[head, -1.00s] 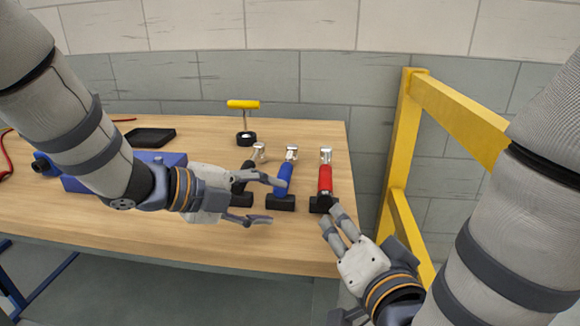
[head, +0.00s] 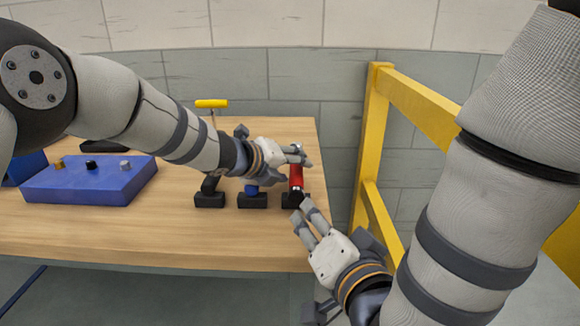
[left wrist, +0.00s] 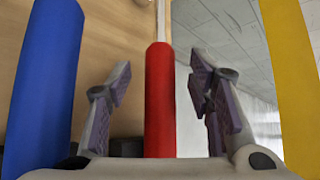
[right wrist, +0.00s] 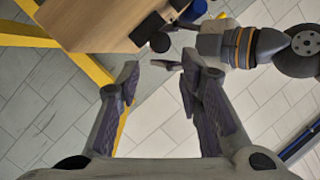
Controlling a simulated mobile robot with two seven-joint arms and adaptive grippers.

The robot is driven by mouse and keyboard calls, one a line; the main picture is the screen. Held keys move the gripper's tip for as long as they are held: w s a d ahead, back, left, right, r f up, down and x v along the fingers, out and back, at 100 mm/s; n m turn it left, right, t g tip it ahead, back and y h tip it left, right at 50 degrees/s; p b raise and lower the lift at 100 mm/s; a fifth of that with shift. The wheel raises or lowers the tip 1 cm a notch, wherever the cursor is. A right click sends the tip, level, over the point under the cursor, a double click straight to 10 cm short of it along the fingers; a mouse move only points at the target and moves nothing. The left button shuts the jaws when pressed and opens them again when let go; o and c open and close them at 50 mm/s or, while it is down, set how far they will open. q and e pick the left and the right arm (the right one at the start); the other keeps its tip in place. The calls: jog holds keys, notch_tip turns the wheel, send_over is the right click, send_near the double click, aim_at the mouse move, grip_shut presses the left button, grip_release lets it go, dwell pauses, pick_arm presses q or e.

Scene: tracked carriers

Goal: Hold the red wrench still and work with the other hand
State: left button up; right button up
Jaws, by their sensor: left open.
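The red wrench (head: 296,177) stands in a black holder (head: 295,201) near the table's right end. My left gripper (head: 295,164) is at its upper part and hides its top. In the left wrist view the red handle (left wrist: 160,105) stands between the open fingers (left wrist: 158,85), with gaps on both sides. My right gripper (head: 303,212) is in front of the holder, near the table's front right corner. In the right wrist view its fingers (right wrist: 160,80) are apart with nothing held.
A blue box with knobs (head: 90,186) lies farther left. A yellow-handled tool (head: 211,103) stands behind. A yellow rail (head: 425,108) rises right of the table.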

pick_arm(q)
jog(key=shift+w+d, duration=0.1)
grip_shut()
pick_arm(e)
jog(key=shift+o, duration=0.2)
jog(key=w+m+h, duration=0.1)
jog(key=m, duration=0.1)
jog(key=w+r+m+h, duration=0.1)
jog(key=w+m, duration=0.1)
jog(key=w+r+m+t+h, duration=0.1)
jog(key=m, duration=0.1)
jog(key=shift+w+d+r+m+h, duration=0.2)
jog(key=shift+d+m+h, duration=0.15)
jog(key=shift+m+h, duration=0.05)
jog(key=w+r+m+g+h, duration=0.1)
jog(key=w+m+g+h, duration=0.25)
jog(key=m, duration=0.85)
jog(key=m+g+y, duration=0.2)
jog(key=m+g, duration=0.4)
jog(key=m, duration=0.5)
send_near(296, 194)
jog(key=x, duration=0.2)
jog(key=shift+t, duration=0.25)
jog(key=x, duration=0.7)
jog(key=shift+f, duration=0.15)
